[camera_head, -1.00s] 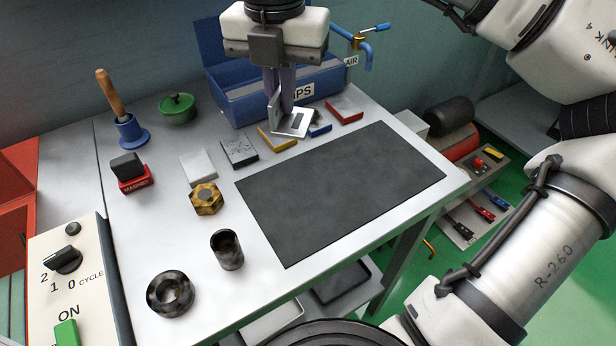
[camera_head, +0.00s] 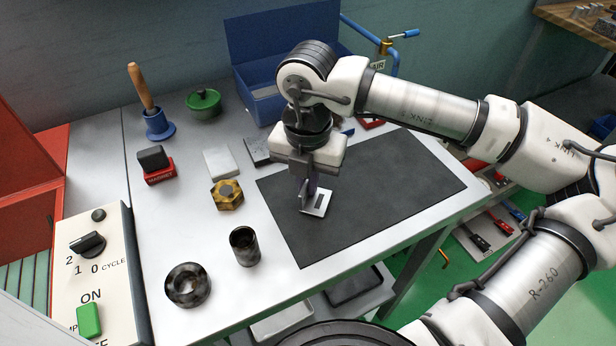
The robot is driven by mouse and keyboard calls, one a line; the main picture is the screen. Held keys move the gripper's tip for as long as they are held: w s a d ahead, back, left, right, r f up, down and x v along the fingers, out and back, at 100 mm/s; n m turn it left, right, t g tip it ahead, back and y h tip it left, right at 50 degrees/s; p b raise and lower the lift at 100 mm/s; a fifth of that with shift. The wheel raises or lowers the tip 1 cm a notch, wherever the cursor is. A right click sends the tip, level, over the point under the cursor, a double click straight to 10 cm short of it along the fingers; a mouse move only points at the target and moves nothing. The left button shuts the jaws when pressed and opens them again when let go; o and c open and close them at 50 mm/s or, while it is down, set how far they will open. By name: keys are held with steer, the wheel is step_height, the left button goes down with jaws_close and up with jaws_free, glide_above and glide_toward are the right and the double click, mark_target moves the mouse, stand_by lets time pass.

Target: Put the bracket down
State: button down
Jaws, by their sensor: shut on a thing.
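The bracket (camera_head: 318,204) is a small light-grey metal angle piece with a slot in its flat leg. My gripper (camera_head: 309,188) points down and is shut on the bracket's upright leg. The bracket is over the left part of the dark mat (camera_head: 380,215) on the cart top. Its flat leg is low and about level; I cannot tell whether it touches the mat. My gripper hides part of the upright leg.
Left of the mat are a brass hex nut (camera_head: 227,194), a dark tube (camera_head: 244,246), a dark ring (camera_head: 187,285) and a pale block (camera_head: 221,163). A blue bin (camera_head: 262,100) stands behind. The mat's right part is clear.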

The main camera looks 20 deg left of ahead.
steer(key=shift+f, duration=0.15)
steer(key=c, duration=1.6)
jaws_free()
step_height(320, 180, up, 12)
steer(key=shift+r+b, duration=0.25)
steer(key=shift+b, duration=0.35)
steer(key=shift+f, duration=0.1)
